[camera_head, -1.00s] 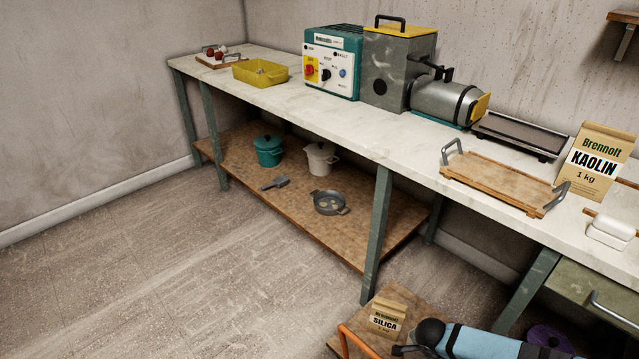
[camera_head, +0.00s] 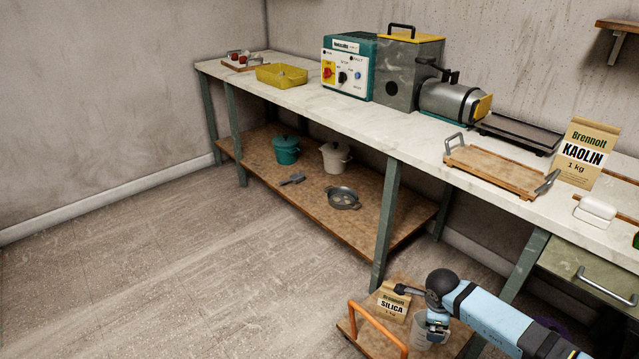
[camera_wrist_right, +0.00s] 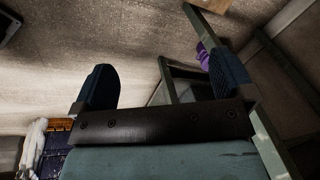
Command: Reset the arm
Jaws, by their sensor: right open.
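My right arm (camera_head: 490,315) comes in from the lower right of the head view, light blue with black bands and a dark rounded joint. It hangs over a low wooden cart, in front of the bench. In the right wrist view my right gripper (camera_wrist_right: 158,88) is open, its two dark fingers wide apart with nothing between them. Beyond the fingers are the floor and green metal legs. In the head view the fingers are too small to make out clearly. My left gripper is not in view.
The low cart (camera_head: 357,331) with an orange handle (camera_head: 377,326) carries a Silica bag (camera_head: 394,301) close to the arm. The bench (camera_head: 425,150) holds a Kaolin bag (camera_head: 588,152), a wooden tray (camera_head: 495,170) and a machine (camera_head: 405,75). The floor at left is clear.

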